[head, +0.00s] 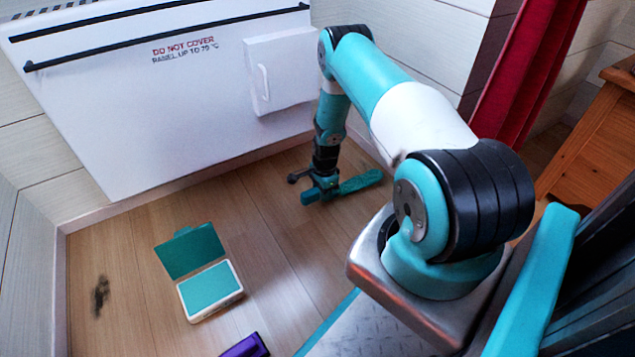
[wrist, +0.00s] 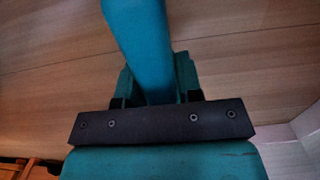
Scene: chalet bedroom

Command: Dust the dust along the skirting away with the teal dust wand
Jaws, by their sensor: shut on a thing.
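My gripper (head: 322,187) is low over the floor near the back wall, shut on the teal dust wand (head: 360,182). The wand's long teal end points right in the head view, with a shorter part at the left of the jaws. In the wrist view the wand (wrist: 138,45) runs up and away between the jaws. I cannot tell whether it touches the floor. A dark smudge of dust (head: 101,296) lies on the floor at the left, near the left skirting (head: 60,290) and well apart from the wand. The back skirting (head: 150,197) runs below the white heater panel.
The white heater panel (head: 150,110) with black rails hangs on the back wall. An open teal-lidded box (head: 208,290) and a purple object (head: 245,346) are on the floor. A red curtain (head: 525,70) and wooden furniture (head: 595,140) stand right. Floor between box and wand is clear.

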